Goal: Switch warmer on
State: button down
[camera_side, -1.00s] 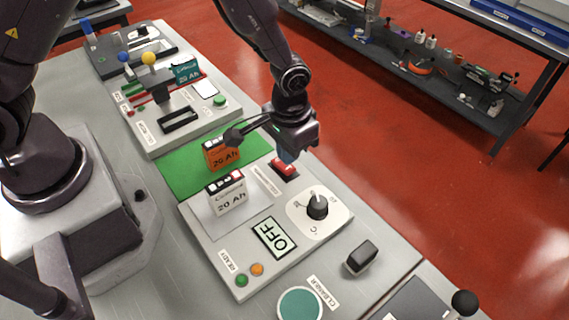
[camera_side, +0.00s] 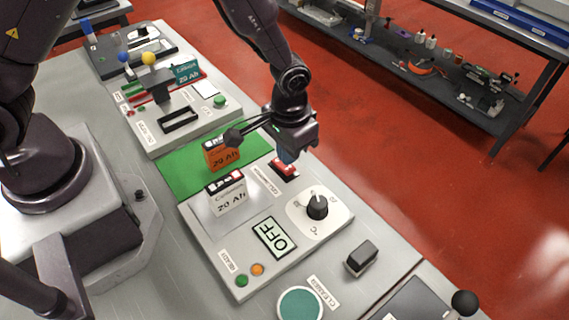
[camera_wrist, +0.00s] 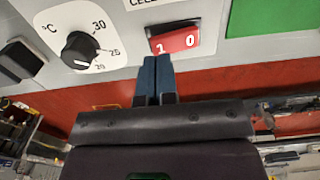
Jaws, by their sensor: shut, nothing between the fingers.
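The warmer (camera_side: 206,238) is a light grey panel unit whose display (camera_side: 274,237) reads OFF. Its red rocker switch (camera_side: 284,167) sits at the back edge, and the wrist view shows the switch (camera_wrist: 178,41) marked 1 and 0. My gripper (camera_side: 286,156) is shut and empty, with blue fingertips at the switch. In the wrist view the fingertips (camera_wrist: 156,62) are just below the 1 end of the switch; I cannot tell whether they touch it. A black dial (camera_side: 317,206) stands beside the display. A white 20 Ah battery (camera_side: 227,194) stands on the warmer's plate.
An orange 20 Ah battery (camera_side: 221,154) stands on a green mat (camera_side: 182,178) beside the warmer. A dark block (camera_side: 361,257) and a teal round pad (camera_side: 300,305) lie in front. Another panel unit (camera_side: 157,142) with a teal battery (camera_side: 186,72) is further back.

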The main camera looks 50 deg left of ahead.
aim_at(288, 168)
jog(key=shift+f, duration=1.4)
dwell(0.4)
jog(key=shift+r, duration=3.55)
jog(key=shift+s, duration=0.1)
